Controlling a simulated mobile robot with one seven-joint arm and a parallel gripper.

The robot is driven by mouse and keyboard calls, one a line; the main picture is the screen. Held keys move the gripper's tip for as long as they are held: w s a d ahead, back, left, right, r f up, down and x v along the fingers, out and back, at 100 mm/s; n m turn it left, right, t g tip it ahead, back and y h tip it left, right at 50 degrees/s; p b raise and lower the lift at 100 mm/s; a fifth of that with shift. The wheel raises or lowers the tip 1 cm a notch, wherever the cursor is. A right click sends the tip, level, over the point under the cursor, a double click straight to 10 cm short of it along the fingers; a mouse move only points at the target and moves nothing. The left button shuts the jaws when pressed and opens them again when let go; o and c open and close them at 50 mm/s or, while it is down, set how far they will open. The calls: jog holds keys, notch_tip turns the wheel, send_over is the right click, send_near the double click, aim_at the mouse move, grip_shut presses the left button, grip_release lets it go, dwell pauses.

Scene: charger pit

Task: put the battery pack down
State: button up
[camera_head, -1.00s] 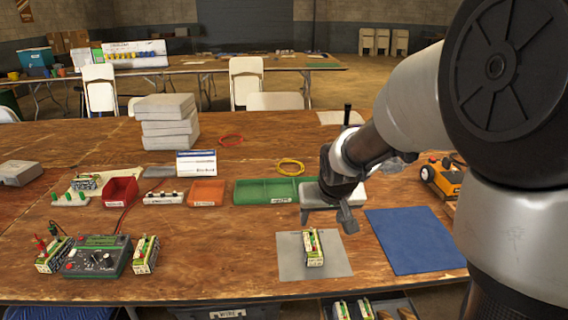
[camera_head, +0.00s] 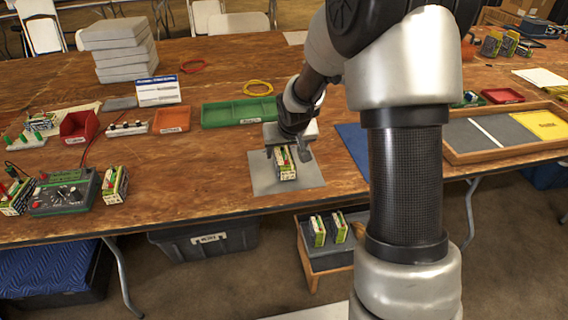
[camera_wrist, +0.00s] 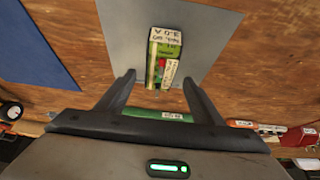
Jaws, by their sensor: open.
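The battery pack (camera_head: 286,171), a small green and cream block with a printed label, stands on a grey mat (camera_head: 258,180) near the table's front edge. It also shows in the wrist view (camera_wrist: 163,52), resting on the same mat (camera_wrist: 205,32). My gripper (camera_head: 288,154) is open at the pack, with its fingers spread to either side of the pack's far part. I cannot tell how high the fingers are above the mat.
A blue mat (camera_head: 355,145) lies to the right, partly behind my arm. A green tray (camera_head: 238,112) and an orange bin (camera_head: 171,120) stand behind. A tester box (camera_head: 65,192) with packs beside it is at left. More packs (camera_head: 328,230) sit in a low crate below.

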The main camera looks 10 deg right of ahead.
aim_at(284, 155)
jog(key=b+x, duration=0.1)
jog(key=x, duration=0.3)
jog(key=shift+f, duration=0.3)
jog(key=shift+c, duration=0.4)
jog(key=c, duration=1.4)
jog(key=shift+r, duration=0.1)
grip_shut()
